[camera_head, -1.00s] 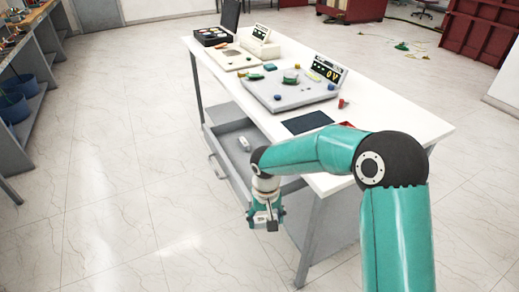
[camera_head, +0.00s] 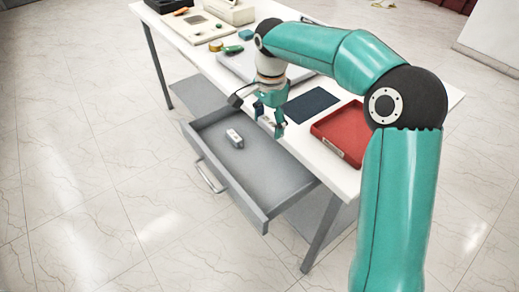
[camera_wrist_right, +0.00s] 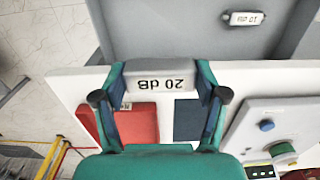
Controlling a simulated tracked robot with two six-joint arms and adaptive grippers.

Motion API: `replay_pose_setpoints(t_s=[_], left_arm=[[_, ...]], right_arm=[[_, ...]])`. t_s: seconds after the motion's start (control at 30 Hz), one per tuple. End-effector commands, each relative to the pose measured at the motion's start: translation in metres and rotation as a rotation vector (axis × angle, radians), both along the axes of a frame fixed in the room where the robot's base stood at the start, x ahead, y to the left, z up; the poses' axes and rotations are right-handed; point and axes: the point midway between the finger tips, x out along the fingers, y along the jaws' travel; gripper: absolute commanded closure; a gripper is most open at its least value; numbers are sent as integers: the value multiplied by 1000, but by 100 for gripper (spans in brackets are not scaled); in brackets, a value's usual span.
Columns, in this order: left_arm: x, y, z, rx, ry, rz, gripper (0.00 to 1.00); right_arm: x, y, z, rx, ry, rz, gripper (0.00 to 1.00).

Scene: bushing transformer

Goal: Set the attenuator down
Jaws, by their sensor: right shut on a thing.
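My right gripper (camera_head: 271,122) is above the table's front edge, by the open drawer, pointing down. In the right wrist view it is shut on a grey attenuator (camera_wrist_right: 160,80) with a white label reading 20 dB. A second small block (camera_head: 235,138) with a label lies in the open drawer; it also shows in the right wrist view (camera_wrist_right: 243,18). A dark blue mat (camera_head: 311,104) lies on the table just right of the gripper. My left gripper is not in view.
A red tray (camera_head: 326,142) sits on the white table (camera_head: 346,181) to the right of the mat. The grey drawer (camera_head: 262,193) stands open at the front. A grey panel (camera_wrist_right: 272,119) with knobs is beside the mat.

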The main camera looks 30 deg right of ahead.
Motion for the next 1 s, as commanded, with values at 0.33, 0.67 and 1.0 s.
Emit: replay_pose_setpoints(t_s=[0.33, 0.67, 1.0], left_arm=[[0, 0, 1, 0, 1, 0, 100], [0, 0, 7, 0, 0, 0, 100], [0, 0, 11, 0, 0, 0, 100]], right_arm=[[1, 4, -80, 1, 10, 7, 64], [2, 4, -146, 1, 5, 8, 64], [2, 5, -180, 1, 6, 10, 64]])
